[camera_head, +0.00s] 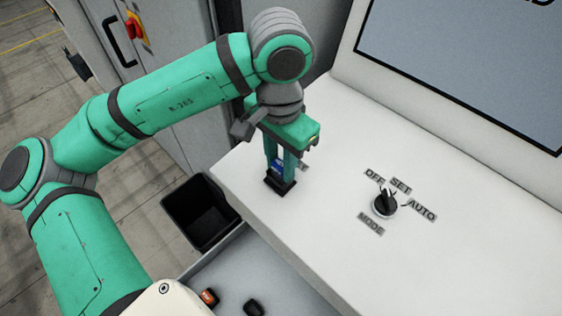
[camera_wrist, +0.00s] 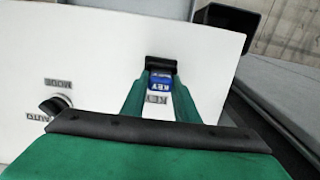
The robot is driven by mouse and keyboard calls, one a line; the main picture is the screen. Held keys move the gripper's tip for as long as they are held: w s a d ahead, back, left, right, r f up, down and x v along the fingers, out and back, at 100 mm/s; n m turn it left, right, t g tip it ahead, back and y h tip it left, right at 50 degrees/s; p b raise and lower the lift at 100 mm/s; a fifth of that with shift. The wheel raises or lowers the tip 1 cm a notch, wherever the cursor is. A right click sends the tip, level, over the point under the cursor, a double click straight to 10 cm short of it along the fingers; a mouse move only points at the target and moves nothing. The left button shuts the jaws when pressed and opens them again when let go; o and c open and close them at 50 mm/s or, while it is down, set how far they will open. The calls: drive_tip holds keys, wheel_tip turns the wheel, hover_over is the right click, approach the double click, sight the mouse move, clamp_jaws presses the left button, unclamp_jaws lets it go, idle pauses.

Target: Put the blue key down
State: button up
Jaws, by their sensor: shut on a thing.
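The blue key (camera_head: 278,166) is between the fingers of my gripper (camera_head: 281,170), which is shut on it. The key is at a black socket (camera_head: 279,185) on the white console top (camera_head: 330,200), near its left edge. In the wrist view the blue key (camera_wrist: 160,80), with "KEY" lettering, sits between the green fingers of my gripper (camera_wrist: 161,92), right by the black socket (camera_wrist: 161,63). I cannot tell how deep the key is in the socket. A "KEY" label (camera_wrist: 157,99) is printed on the console beside it.
A mode knob (camera_head: 385,203) marked OFF, SET and AUTO stands to the right on the console. A screen (camera_head: 470,60) rises behind. A black bin (camera_head: 200,212) is on the floor at left. An open drawer (camera_head: 235,272) in front holds an orange-and-black item (camera_head: 209,297) and a black item (camera_head: 253,307).

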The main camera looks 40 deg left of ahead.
sight(281, 162)
drive_tip(key=o, duration=1)
drive_tip(key=shift+d+f, duration=0.1)
drive_tip(key=shift+f, duration=0.45)
drive_tip(key=shift+r, duration=6.7)
drive_tip(key=shift+w, duration=0.15)
